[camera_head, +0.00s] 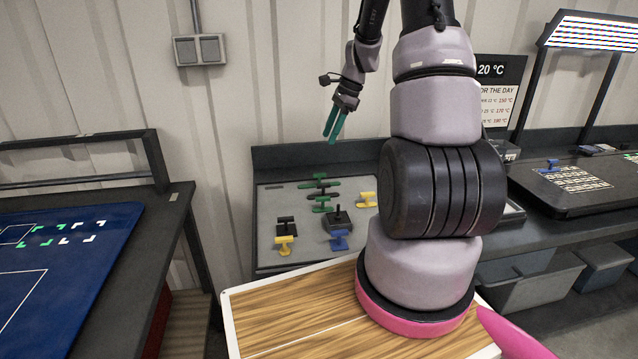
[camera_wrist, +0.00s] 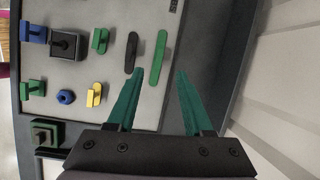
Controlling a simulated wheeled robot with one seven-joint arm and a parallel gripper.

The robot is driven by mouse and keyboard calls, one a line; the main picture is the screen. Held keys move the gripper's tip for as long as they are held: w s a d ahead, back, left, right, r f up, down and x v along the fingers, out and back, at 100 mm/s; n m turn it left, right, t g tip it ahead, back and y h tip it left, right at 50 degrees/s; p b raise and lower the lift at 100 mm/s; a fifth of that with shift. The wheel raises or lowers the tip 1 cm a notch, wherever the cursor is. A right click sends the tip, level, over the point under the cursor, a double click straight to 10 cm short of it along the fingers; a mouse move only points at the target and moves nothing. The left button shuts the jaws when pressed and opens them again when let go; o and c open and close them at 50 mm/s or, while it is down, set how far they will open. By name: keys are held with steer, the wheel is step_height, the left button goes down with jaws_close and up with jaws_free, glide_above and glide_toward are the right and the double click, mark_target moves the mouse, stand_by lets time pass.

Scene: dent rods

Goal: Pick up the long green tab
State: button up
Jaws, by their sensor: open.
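The long green tab (camera_wrist: 161,55) is a slim bar with rounded ends on the grey board in the wrist view. In the head view it lies at the back of the board (camera_head: 319,183). A similar long black tab (camera_wrist: 131,52) lies beside it. My gripper (camera_head: 335,137) has green fingers pointing down. It is open and empty, above the back of the board. In the wrist view the near end of the green tab appears between the fingertips (camera_wrist: 160,74), closer to the left finger.
Other pieces stand on the board: a green one (camera_wrist: 100,40), a yellow one (camera_wrist: 94,95), a blue ring-like one (camera_wrist: 66,97) and a black-topped block (camera_wrist: 66,44). A dark raised border (camera_head: 320,153) runs behind the board. A wall stands behind the bench.

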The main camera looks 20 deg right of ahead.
steer(key=m, duration=0.2)
glide_toward(321, 174)
steer(key=f, duration=0.2)
steer(key=a+f, duration=0.1)
steer(key=shift+w+f+y, duration=0.3)
steer(key=shift+w, duration=0.1)
steer(key=shift+x, duration=3.2)
steer(key=shift+s, duration=0.1)
jaws_close()
